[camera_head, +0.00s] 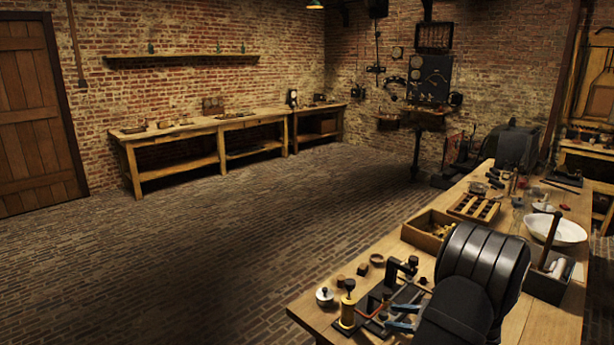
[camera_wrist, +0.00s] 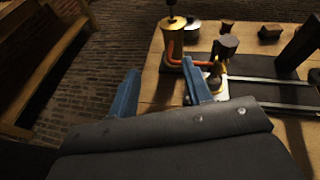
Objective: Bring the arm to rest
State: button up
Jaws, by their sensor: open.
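My gripper (camera_head: 403,317) is at the near end of the wooden workbench, low over or beside a dark stand with metal rails. Its two blue fingers are spread apart in the wrist view (camera_wrist: 160,78), with nothing seen between them. The right finger shows close to a brass and orange-red fitting (camera_wrist: 190,62); I cannot tell whether they touch. My dark arm covers part of the bench in the head view.
A brass cylinder with a dark knob (camera_head: 347,312) stands left of my gripper. Behind are a small lidded pot (camera_head: 325,297), a wooden tray (camera_head: 408,237), a white basin (camera_head: 569,231) and a dark box (camera_head: 535,285). The brick floor (camera_head: 230,250) left of the bench is clear.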

aim_at(390, 296)
jog(key=s+d+f+m+t+h, duration=0.2)
jog(key=s+d+m+t, duration=0.1)
jog(key=d+m+t, duration=0.5)
jog(key=w+a, duration=0.1)
jog(key=w, duration=0.2)
jog(key=w+a+n, duration=0.1)
jog(key=w+a, duration=0.1)
jog(key=w, duration=0.1)
jog(key=w+a+n, duration=0.1)
jog(key=w+a, duration=0.1)
jog(key=w, duration=0.2)
jog(key=shift+a+g, duration=0.25)
jog(key=shift+g, duration=0.15)
